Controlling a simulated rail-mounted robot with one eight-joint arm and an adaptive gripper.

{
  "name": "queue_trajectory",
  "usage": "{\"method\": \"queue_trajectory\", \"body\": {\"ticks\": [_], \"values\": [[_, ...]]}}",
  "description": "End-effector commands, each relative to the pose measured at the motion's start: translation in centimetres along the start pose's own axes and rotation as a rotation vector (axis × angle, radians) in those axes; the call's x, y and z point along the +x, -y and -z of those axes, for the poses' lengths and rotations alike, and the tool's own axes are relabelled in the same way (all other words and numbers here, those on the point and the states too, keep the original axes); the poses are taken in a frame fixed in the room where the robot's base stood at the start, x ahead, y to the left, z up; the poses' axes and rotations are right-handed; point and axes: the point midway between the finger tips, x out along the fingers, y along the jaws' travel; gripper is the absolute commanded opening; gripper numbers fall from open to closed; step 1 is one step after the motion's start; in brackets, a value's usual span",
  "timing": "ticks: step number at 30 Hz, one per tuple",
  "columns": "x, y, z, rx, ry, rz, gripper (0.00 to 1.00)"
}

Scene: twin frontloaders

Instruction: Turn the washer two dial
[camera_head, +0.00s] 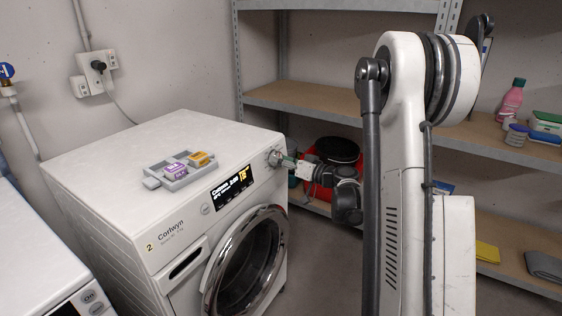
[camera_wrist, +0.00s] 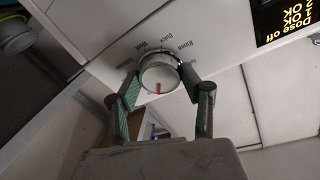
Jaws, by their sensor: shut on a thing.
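The washer labelled 2 (camera_head: 150,205) stands in the middle of the head view, with a lit display on its front. Printed words ring the dial, partly hidden by the fingers. The wrist view is tilted, so the display lies at its upper right.
A grey tray (camera_head: 155,182) with a purple and an orange box sits on the washer top. Metal shelving (camera_head: 300,100) with bottles and boxes stands behind and right of my arm. Another white machine (camera_head: 30,245) is at the left. The round door below the panel is shut.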

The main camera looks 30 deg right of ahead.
Motion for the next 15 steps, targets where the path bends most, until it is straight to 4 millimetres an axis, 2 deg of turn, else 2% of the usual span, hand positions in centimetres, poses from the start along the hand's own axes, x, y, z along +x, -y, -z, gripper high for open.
{"method": "queue_trajectory", "body": {"ticks": [12, 13, 15], "values": [[-0.02, 0.02, -0.05, 0.007, 0.002, -0.001, 0.14], [-0.02, 0.02, -0.05, 0.007, 0.002, -0.001, 0.44], [-0.02, 0.02, -0.05, 0.007, 0.002, -0.001, 0.53]]}}
